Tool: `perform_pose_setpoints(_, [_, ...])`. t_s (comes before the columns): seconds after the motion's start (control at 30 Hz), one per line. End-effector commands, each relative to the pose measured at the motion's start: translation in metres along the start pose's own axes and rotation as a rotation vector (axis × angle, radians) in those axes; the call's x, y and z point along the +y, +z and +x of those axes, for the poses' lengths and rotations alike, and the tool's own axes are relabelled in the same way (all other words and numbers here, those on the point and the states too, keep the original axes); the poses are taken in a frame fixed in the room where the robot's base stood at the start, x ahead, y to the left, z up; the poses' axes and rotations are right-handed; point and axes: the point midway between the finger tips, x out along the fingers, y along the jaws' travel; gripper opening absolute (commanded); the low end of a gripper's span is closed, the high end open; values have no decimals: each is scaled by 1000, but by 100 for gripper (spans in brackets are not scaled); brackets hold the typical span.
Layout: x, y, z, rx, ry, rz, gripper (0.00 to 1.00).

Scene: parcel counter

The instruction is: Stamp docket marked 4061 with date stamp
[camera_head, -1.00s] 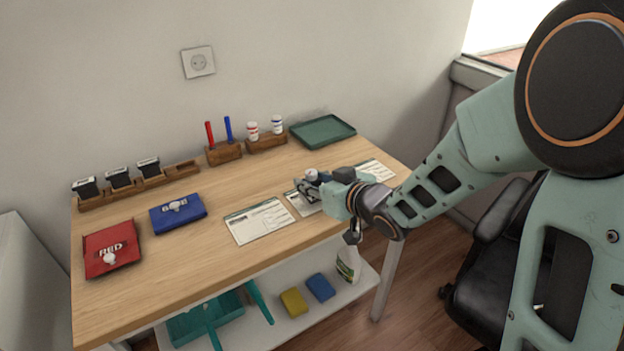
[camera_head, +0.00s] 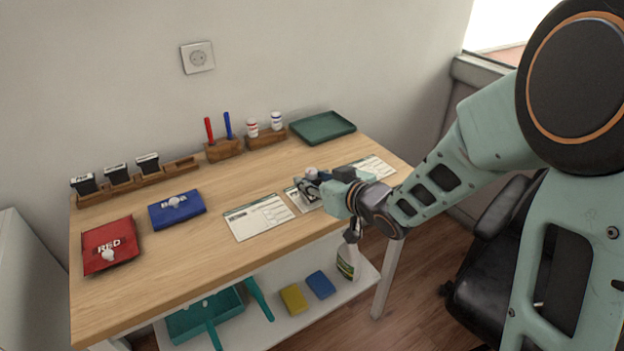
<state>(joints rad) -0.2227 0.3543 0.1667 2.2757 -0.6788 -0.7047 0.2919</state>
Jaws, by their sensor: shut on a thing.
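My gripper (camera_head: 312,184) is shut on a dark stamp with a pale round knob (camera_head: 311,171). It holds the stamp over the middle docket (camera_head: 292,197), which it mostly hides. I cannot tell whether the stamp touches the paper. A left docket (camera_head: 257,217) lies flat beside it, and a right docket (camera_head: 377,166) lies partly behind my gripper. The docket numbers are too small to read. Several black stamps (camera_head: 117,173) stand in a wooden rack (camera_head: 184,168) at the back left, with an empty place at its right end.
A blue pad (camera_head: 177,210) and a red pad marked RED (camera_head: 111,245) lie at the left. Pens (camera_head: 228,126), small bottles (camera_head: 277,122) and a green tray (camera_head: 323,127) stand along the back. A shelf below holds sponges (camera_head: 294,299) and a spray bottle (camera_head: 347,262).

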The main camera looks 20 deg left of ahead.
Motion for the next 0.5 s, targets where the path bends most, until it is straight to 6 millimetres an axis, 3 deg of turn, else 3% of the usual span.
perform_pose_setpoints(0.5, [0, 6, 3, 0, 0, 0, 0])
